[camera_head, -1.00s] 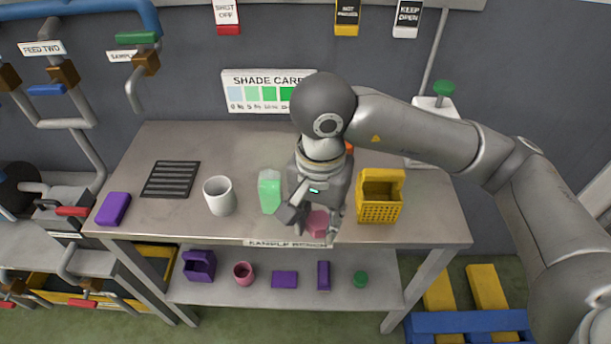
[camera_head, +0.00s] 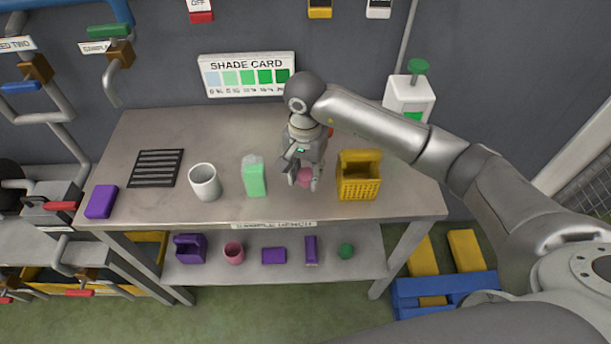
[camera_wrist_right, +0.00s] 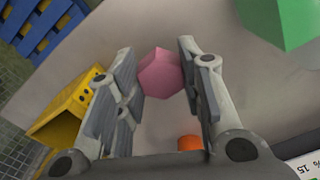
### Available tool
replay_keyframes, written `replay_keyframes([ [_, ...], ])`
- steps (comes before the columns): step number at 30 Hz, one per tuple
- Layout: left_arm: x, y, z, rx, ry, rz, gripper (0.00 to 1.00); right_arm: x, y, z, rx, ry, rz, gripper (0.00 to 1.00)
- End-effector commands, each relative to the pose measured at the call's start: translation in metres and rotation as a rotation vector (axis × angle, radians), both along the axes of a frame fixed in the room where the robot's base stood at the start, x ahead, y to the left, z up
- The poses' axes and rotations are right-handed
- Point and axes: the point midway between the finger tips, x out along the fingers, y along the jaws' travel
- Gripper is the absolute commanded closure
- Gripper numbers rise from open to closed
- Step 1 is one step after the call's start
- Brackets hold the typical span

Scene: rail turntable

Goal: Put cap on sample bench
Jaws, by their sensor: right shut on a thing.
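A pink faceted cap (camera_head: 305,175) is between the fingers of my right gripper (camera_head: 303,178), at the sample bench (camera_head: 215,213). In the right wrist view the pink cap (camera_wrist_right: 160,73) sits between both fingertips of the right gripper (camera_wrist_right: 162,75), which is shut on it. The cap is low over the bench top near its front edge; I cannot tell whether it touches the surface. The sample bench is a grey metal table with a label on its front edge. My left gripper is not in view.
A green bottle-like block (camera_head: 254,178) stands left of the gripper and a yellow basket (camera_head: 358,178) right of it. A white mug (camera_head: 204,182), a black grille (camera_head: 156,168) and a purple block (camera_head: 101,202) are further left. An orange object (camera_wrist_right: 189,143) lies behind. Several items fill the lower shelf.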

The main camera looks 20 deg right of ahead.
Motion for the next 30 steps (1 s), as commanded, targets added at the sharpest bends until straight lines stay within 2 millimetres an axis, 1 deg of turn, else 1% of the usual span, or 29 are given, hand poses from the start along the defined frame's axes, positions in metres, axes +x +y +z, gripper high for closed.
replay_keyframes([
  [3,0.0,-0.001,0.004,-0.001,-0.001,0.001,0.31,0.005,-0.002,-0.007,0.0,0.002,-0.002,0.94],
  [6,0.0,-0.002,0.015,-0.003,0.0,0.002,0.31,0.004,-0.002,-0.018,0.001,0.006,-0.001,0.94],
  [10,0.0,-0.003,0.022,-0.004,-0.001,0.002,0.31,0.004,-0.002,-0.032,0.002,0.003,-0.001,0.94],
  [13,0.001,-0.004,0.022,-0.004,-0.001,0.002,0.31,0.005,-0.002,-0.037,0.001,0.0,0.001,0.94],
  [19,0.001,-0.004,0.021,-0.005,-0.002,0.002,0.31,0.005,-0.002,-0.038,0.001,-0.001,0.001,0.94],
  [24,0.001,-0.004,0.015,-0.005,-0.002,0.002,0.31,0.005,-0.002,-0.043,0.0,-0.001,0.0,0.94],
  [25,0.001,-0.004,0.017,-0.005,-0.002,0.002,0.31,0.005,-0.002,-0.041,0.001,-0.001,0.0,0.61],
  [29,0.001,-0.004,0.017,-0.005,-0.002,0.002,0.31,0.005,-0.002,-0.041,0.001,-0.001,0.0,0.44],
  [30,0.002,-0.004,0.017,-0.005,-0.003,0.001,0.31,0.005,-0.002,-0.041,0.001,-0.001,0.0,0.43],
])
